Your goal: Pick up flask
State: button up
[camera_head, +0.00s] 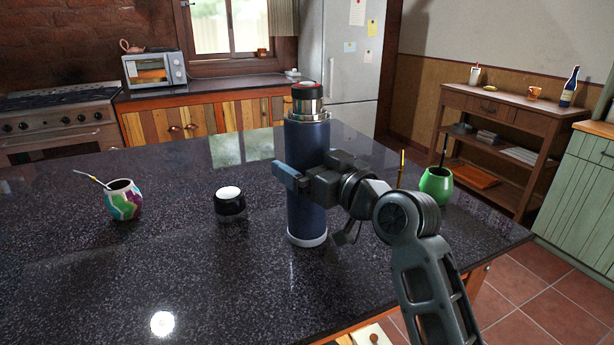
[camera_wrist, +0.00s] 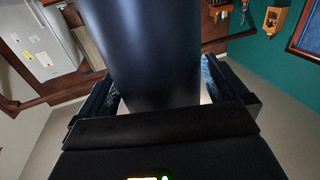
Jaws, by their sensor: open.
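The flask (camera_head: 307,218) is a tall dark blue cylinder with a silver and red top and a pale base ring, standing upright on the dark countertop. My gripper (camera_head: 290,176) is at its upper-middle body, with one blue-tipped finger in front of it in the head view. The far finger is hidden there. In the wrist view the flask body (camera_wrist: 150,50) fills the space between the two fingers of my gripper (camera_wrist: 155,88). The jaws are open, one finger on each side of it. A firm contact does not show.
The front of the counter is clear.

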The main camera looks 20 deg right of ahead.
jog(key=shift+c, duration=0.4)
jog(key=c, duration=1.5)
jog(key=shift+r, duration=0.15)
jog(key=shift+c, duration=0.3)
